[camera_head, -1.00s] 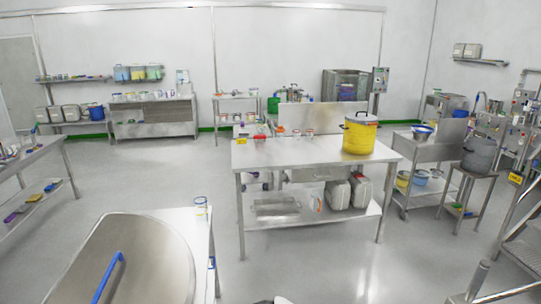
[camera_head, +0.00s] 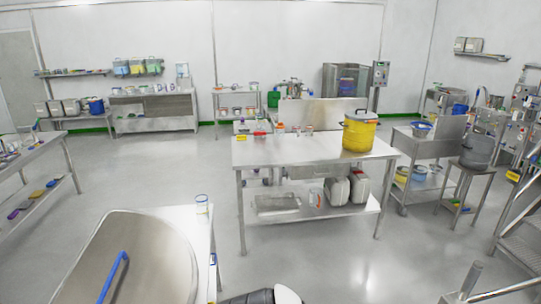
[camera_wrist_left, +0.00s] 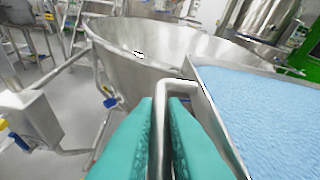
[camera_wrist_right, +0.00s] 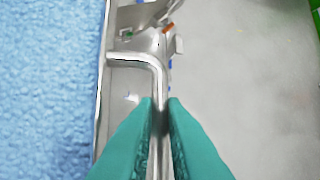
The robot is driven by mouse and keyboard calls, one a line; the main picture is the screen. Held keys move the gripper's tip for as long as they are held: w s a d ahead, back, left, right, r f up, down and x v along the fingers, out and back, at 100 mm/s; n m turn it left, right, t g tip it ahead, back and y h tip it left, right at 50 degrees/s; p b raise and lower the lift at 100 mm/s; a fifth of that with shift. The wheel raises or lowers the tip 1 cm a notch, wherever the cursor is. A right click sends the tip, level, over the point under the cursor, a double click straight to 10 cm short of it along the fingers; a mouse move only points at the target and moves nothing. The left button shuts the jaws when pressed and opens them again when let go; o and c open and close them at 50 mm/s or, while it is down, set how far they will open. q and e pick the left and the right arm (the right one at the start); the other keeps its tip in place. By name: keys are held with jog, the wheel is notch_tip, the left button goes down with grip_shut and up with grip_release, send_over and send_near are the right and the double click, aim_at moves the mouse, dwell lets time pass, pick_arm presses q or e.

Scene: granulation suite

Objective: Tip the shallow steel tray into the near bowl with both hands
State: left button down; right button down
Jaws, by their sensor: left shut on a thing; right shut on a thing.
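The shallow steel tray (camera_wrist_left: 212,118) holds a layer of pale blue granules and fills the right of the left wrist view. Its rim (camera_wrist_right: 103,100) and the same granules show at the left of the right wrist view. My left gripper (camera_wrist_left: 161,100) is shut on a bent steel rod handle at one side of the tray. My right gripper (camera_wrist_right: 160,100) is shut on a matching handle at the other side. A wide steel bowl (camera_wrist_left: 140,58) stands just beyond the tray in the left wrist view. The tray and both grippers are out of the head view.
A steel table (camera_head: 300,151) with a yellow drum (camera_head: 359,133) stands ahead. Open floor lies between.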

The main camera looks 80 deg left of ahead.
jog(key=shift+d+r, duration=0.1)
jog(key=shift+r, duration=0.8)
jog(key=shift+w, duration=0.15)
dwell(0.7)
